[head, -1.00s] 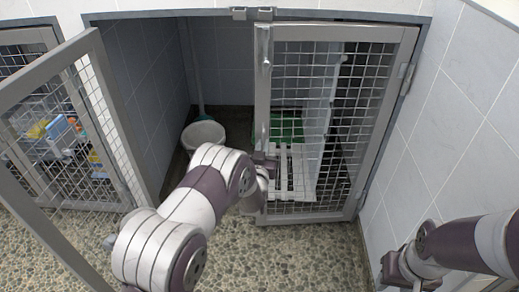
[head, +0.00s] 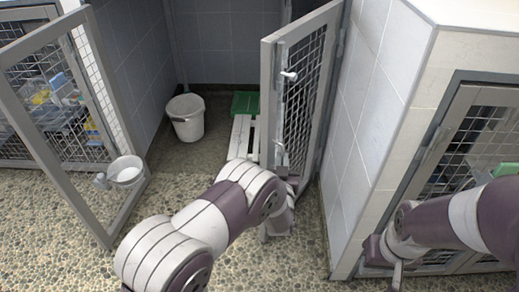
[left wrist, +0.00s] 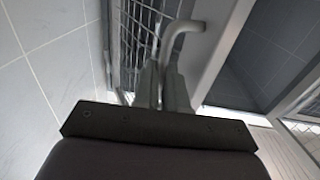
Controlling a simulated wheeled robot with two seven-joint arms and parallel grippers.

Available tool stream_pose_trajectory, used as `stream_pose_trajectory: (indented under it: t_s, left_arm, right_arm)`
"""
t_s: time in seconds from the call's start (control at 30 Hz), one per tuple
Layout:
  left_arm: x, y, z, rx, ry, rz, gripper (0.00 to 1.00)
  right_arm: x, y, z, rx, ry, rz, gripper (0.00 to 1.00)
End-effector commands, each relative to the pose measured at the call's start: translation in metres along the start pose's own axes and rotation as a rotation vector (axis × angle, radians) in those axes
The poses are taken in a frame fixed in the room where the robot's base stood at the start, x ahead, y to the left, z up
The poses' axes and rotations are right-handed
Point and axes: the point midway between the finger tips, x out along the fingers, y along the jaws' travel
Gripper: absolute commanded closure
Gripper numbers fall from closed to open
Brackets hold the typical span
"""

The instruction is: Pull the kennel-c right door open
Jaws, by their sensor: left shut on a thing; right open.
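The right mesh door (head: 268,115) of the kennel stands swung outward on its right-hand hinges, its grey frame nearly edge-on to me. A latch lever (head: 288,74) sticks out on its upper part. My left gripper (head: 284,184) is at the lower part of this door. In the left wrist view the fingers (left wrist: 163,85) are closed together beside a bent grey metal handle (left wrist: 184,30) on the door; the exact grip is partly hidden. My right gripper (head: 380,258) is open and empty, low by the tiled wall at the right.
The left mesh door (head: 100,120) also stands open, with a bowl (head: 126,171) on it. Inside are a white bucket (head: 187,118), a slatted platform (head: 240,138) and a green towel (head: 246,103). A tiled wall (head: 375,120) bounds the right side.

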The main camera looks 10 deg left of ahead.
Motion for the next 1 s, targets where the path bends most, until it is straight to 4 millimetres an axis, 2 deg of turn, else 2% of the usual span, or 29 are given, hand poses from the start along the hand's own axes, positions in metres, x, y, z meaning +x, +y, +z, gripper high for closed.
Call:
stream_pose_trajectory:
  t_s: [0.03,0.1,0.3,0.4,0.6,1.0]
  left_arm:
    - [-0.004,0.021,-0.005,-0.006,0.015,-0.018,1.0]
    - [-0.011,0.038,-0.005,-0.009,0.016,-0.069,1.0]
    - [-0.023,0.076,-0.004,-0.009,0.014,-0.179,1.0]
    - [-0.027,0.088,-0.005,-0.01,0.014,-0.217,1.0]
    - [-0.029,0.102,-0.006,-0.009,0.014,-0.257,1.0]
    - [-0.028,0.105,-0.009,-0.012,0.017,-0.267,1.0]
  right_arm:
    - [0.002,0.0,0.0,0.0,0.0,0.0,0.57]
    - [0.005,0.0,0.001,0.0,0.0,0.0,0.57]
    - [0.012,0.0,0.002,0.0,0.0,0.0,0.57]
    - [0.014,0.0,0.002,0.0,0.0,0.0,0.57]
    - [0.016,0.0,0.002,0.0,0.0,0.0,0.57]
    - [0.016,0.0,0.002,0.0,0.0,0.0,0.57]
